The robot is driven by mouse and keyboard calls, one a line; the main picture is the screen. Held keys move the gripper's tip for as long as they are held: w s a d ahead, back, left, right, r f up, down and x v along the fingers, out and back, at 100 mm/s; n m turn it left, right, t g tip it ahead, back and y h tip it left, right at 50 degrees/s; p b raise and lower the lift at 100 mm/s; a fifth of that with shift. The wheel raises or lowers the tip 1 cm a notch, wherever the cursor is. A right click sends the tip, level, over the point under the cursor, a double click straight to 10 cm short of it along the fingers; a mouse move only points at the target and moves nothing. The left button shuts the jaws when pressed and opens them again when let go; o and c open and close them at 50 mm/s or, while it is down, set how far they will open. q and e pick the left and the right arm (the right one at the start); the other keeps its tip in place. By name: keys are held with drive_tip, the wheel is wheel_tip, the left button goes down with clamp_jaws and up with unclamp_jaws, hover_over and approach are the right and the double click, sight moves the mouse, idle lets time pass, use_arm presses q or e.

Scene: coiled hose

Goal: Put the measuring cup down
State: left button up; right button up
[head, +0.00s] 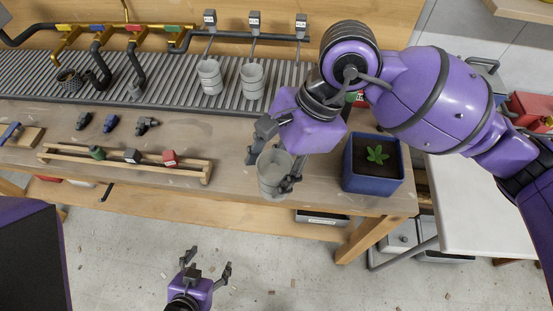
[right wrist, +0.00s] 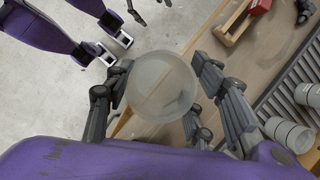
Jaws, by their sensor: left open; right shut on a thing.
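The measuring cup (head: 272,172) is a translucent grey cup, roughly upright, at the front edge of the workbench (head: 225,187). My right gripper (head: 270,167) is shut on it, with a finger on each side. In the right wrist view I look down at the round cup (right wrist: 162,85), which overlaps both bench edge and floor. I cannot tell whether its base touches the bench. My left gripper (head: 207,266) is open and empty, low in front of the bench, over the floor.
A blue planter (head: 372,185) with a small plant stands right of the cup. A wooden rack (head: 125,163) with several hose fittings lies to the left. Two grey cups, a left one (head: 210,77) and a right one (head: 252,81), stand on the ribbed drain. Bench behind the rack is partly clear.

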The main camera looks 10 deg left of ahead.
drive_tip(key=shift+m, duration=0.4)
drive_tip(key=shift+w+f, duration=0.15)
drive_tip(key=shift+w, duration=0.25)
drive_tip(key=shift+w+a+f, duration=0.3)
drive_tip(key=shift+w+f, duration=1.85)
drive_tip(key=shift+w, duration=0.05)
drive_tip(key=shift+w+a+f, duration=0.35)
drive_tip(key=shift+w+f, duration=1.75)
drive_tip(key=shift+w, duration=0.05)
drive_tip(key=shift+w+a+f, duration=0.3)
drive_tip(key=shift+w+f, duration=1.85)
drive_tip(key=shift+w, duration=0.05)
drive_tip(key=shift+f, duration=0.1)
drive_tip(key=o, duration=0.9)
drive_tip(key=shift+f, duration=0.15)
drive_tip(key=o, duration=0.5)
drive_tip(key=shift+c, duration=0.2)
